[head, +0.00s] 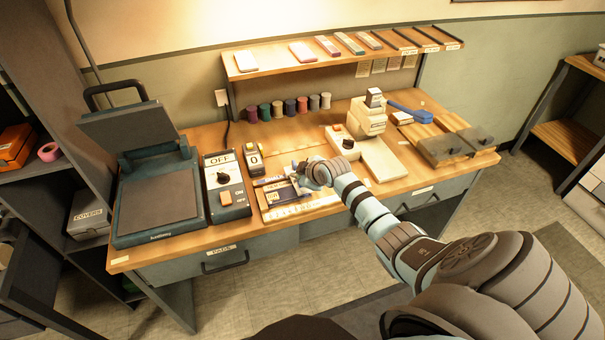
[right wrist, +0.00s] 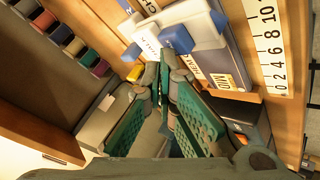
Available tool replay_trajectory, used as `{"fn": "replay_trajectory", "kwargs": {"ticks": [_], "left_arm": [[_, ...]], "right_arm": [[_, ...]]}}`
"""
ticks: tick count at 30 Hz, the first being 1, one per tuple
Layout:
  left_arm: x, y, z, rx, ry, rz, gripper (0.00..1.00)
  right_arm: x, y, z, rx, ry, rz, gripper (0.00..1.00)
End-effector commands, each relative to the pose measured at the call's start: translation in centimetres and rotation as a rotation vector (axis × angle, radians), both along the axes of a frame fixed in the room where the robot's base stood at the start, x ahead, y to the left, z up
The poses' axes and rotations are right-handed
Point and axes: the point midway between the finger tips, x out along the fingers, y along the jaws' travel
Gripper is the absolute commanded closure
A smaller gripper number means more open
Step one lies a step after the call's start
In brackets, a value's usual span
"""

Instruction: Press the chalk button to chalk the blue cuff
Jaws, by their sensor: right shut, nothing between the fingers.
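My right gripper (head: 298,176) is shut and empty, low over the left-centre of the bench, just above a jig with small labelled parts (head: 275,190). In the right wrist view its fingertips (right wrist: 162,72) are together beside the white-and-blue jig part (right wrist: 190,30); whether they touch it I cannot tell. A pale box with a red button (head: 348,143) stands right of the gripper, apart from it, in front of a cream machine (head: 367,117). A blue cuff-like piece (head: 412,113) lies on the bench to the right of the machine. My left gripper is not in view.
A heat press (head: 160,200) stands at the left, beside a control box (head: 226,190) marked OFF and a counter (head: 254,158). Several thread spools (head: 290,107) line the back under a shelf (head: 340,50). A ruler (right wrist: 270,45) edges the jig.

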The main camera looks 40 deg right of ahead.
Motion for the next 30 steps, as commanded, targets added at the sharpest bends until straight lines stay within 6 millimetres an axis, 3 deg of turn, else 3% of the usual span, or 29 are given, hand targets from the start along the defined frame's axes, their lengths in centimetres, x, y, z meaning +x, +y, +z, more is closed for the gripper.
{"fn": "replay_trajectory", "kwargs": {"ticks": [30], "left_arm": [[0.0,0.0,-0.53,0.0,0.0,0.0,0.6]], "right_arm": [[-0.05,0.0,-0.79,0.0,0.001,0.0,1.0]]}}
